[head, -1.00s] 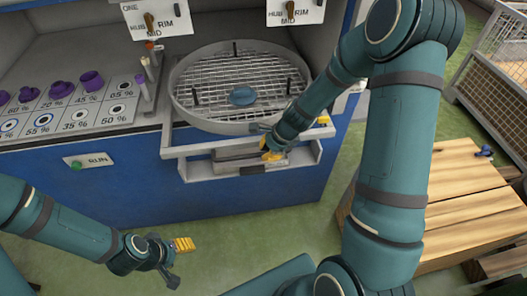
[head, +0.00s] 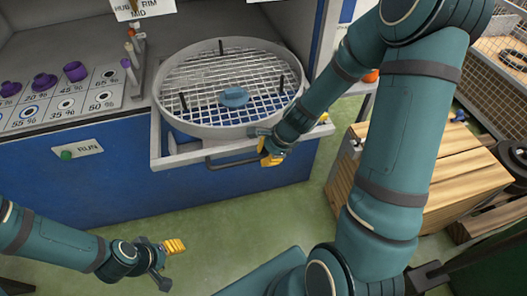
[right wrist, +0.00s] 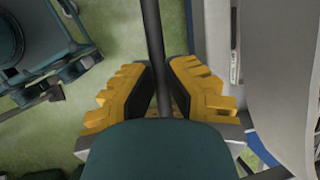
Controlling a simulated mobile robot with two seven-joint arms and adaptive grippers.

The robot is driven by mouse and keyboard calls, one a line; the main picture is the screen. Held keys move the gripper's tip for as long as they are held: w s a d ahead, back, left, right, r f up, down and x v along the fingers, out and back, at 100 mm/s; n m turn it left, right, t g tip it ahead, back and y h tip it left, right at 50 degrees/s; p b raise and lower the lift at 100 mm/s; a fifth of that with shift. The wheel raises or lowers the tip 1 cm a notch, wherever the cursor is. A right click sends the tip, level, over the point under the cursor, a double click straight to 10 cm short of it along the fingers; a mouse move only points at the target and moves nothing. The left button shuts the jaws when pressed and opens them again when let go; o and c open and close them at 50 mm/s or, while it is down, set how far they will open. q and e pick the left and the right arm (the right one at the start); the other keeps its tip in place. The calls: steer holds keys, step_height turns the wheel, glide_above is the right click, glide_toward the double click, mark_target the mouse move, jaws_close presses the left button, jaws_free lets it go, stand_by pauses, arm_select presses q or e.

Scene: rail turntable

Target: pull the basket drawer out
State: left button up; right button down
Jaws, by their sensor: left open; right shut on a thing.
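The basket drawer is a pale frame (head: 158,150) carrying a round grey basket (head: 185,122) with a wire mesh. It juts out from the front of the blue cabinet. A dark bar handle (head: 225,161) runs along its front. My right gripper (head: 270,155) is shut on the handle near its right end. In the right wrist view the dark handle bar (right wrist: 154,45) passes between the yellow fingers of my right gripper (right wrist: 160,90). My left gripper (head: 172,250) is open and empty, low over the floor at the left, apart from the drawer.
A blue disc (head: 234,97) lies on the mesh. A wooden crate (head: 450,170) stands at right. Green floor (head: 225,215) is clear before the drawer.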

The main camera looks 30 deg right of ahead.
steer(key=shift+s+a+f, duration=0.15)
steer(key=shift+s, duration=0.15)
steer(key=c, duration=1.2)
jaws_free()
steer(key=shift+c, duration=0.2)
steer(key=shift+w, duration=0.15)
steer(key=shift+r, duration=0.2)
steer(key=shift+d+r, duration=0.2)
steer(key=shift+r, duration=0.05)
steer(key=v, duration=1.1)
steer(key=shift+s, duration=0.2)
